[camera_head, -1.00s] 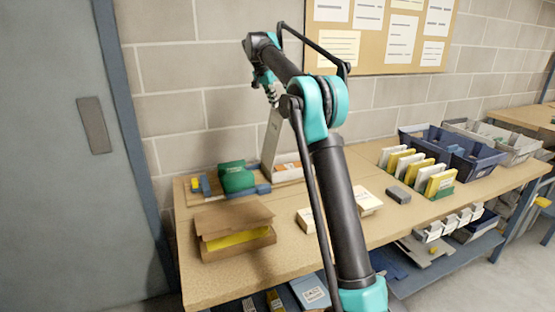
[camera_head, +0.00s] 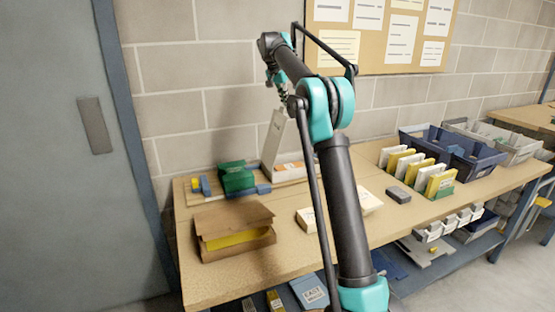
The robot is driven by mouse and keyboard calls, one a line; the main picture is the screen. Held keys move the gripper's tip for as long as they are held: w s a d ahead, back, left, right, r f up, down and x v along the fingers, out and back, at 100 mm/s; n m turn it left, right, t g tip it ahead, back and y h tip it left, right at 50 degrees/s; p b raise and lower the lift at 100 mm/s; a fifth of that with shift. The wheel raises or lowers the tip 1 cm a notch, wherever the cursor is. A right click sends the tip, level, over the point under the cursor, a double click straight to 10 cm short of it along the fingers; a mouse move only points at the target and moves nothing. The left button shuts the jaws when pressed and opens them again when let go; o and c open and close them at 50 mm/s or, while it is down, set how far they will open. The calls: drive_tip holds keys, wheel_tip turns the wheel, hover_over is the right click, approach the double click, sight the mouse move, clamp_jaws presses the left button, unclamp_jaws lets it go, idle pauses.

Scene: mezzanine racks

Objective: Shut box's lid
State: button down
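A brown cardboard box (camera_head: 252,243) sits at the table's front left corner. Its lid (camera_head: 232,217) is raised a little, and something yellow shows in the gap under it. Farther back, a white box (camera_head: 287,172) has a tall white lid or panel (camera_head: 273,140) standing nearly upright, with orange and white contents low beside it. My gripper (camera_head: 283,95) hangs just above the top of that white panel, near the wall. The gripper is small and dark here; I cannot tell whether it is open or touches the panel.
A green box (camera_head: 236,178) and small blue and yellow pieces stand left of the white box. White cartons (camera_head: 307,219) lie partly behind my arm. Yellow and white folders (camera_head: 423,173) and blue bins (camera_head: 455,150) fill the right. A brick wall closes the back.

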drive_tip(key=shift+w+d, duration=0.3)
drive_tip(key=shift+d, duration=0.55)
drive_tip(key=shift+w+d, duration=0.25)
drive_tip(key=shift+d, duration=0.6)
drive_tip(key=shift+w+d, duration=0.3)
drive_tip(key=shift+d, duration=0.55)
drive_tip(key=c, duration=2.2)
unclamp_jaws()
